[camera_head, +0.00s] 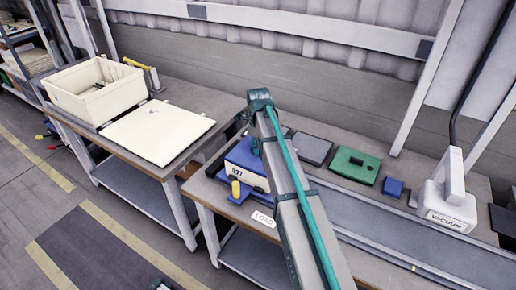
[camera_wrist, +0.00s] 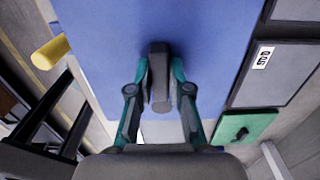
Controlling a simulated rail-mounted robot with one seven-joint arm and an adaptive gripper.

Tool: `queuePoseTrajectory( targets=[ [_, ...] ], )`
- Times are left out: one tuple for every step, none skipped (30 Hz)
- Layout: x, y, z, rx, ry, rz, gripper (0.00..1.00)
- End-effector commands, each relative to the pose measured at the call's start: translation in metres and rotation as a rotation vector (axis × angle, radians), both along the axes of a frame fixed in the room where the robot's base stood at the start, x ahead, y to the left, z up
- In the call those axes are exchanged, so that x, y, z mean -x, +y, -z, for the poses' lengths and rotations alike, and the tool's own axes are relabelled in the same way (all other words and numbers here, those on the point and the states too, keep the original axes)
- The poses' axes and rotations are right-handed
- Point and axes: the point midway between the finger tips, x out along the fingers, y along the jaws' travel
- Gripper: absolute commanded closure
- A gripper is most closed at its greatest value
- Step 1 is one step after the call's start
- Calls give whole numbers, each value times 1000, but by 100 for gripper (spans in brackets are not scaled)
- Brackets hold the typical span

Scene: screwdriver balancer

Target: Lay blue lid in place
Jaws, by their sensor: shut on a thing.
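In the wrist view the blue lid (camera_wrist: 205,40) fills the upper middle as a flat blue face. A dark grey handle (camera_wrist: 160,62) stands up from it. My gripper (camera_wrist: 160,78) is shut on this handle, one teal finger on each side. In the head view a blue box (camera_head: 246,158) with a number on its front stands on the bench, partly behind my arm. My gripper is hidden there, and I cannot tell the lid apart from the box or whether they touch.
A yellow knob (camera_head: 236,188) sticks out at the box's front; it also shows in the wrist view (camera_wrist: 50,52). Right of my arm lie a grey plate (camera_head: 312,149), a green plate (camera_head: 355,165), a blue block (camera_head: 393,187) and a vacuum unit (camera_head: 449,203). A cream crate (camera_head: 92,98) stands left.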

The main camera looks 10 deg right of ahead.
Motion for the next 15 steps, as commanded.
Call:
queuePoseTrajectory(
  targets=[
    [0, 0, 0, 0, 0, 0, 100],
    [0, 0, 0, 0, 0, 0, 100],
    [0, 0, 0, 0, 0, 0, 79],
    [0, 0, 0, 0, 0, 0, 74],
    [0, 0, 0, 0, 0, 0, 69],
    [0, 0, 0, 0, 0, 0, 62],
    [0, 0, 0, 0, 0, 0, 57],
    [0, 0, 0, 0, 0, 0, 53],
    [0, 0, 0, 0, 0, 0, 53],
    [0, 0, 0, 0, 0, 0, 53],
    [0, 0, 0, 0, 0, 0, 53],
    [0, 0, 0, 0, 0, 0, 53],
    [0, 0, 0, 0, 0, 0, 53],
    [0, 0, 0, 0, 0, 0, 53],
    [0, 0, 0, 0, 0, 0, 53]
  ],
)
